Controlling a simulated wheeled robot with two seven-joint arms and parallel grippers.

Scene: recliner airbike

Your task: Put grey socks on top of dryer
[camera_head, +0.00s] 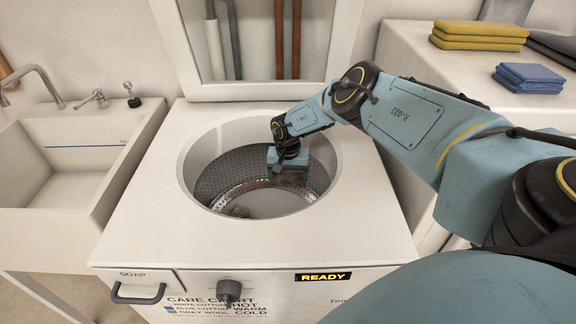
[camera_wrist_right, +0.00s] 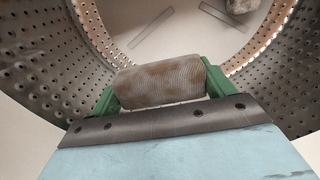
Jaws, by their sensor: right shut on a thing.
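My right gripper (camera_head: 287,175) reaches down into the open drum (camera_head: 215,178) of the white top-loading machine. In the right wrist view its green fingers (camera_wrist_right: 160,88) are shut on a rolled, ribbed grey sock bundle (camera_wrist_right: 158,83) with brownish stains. The head view hides this bundle behind the gripper. Another small greyish bundle (camera_head: 240,212) lies on the drum floor, and it also shows at the top of the wrist view (camera_wrist_right: 240,5). A white unit (camera_head: 420,60) with a flat top stands at the right; no label shows whether it is the dryer. My left gripper is not in view.
Folded yellow cloths (camera_head: 480,36) and folded blue cloths (camera_head: 528,77) lie on the right unit, with bare top to their left. A sink (camera_head: 80,150) is at the left. The drum wall surrounds my gripper.

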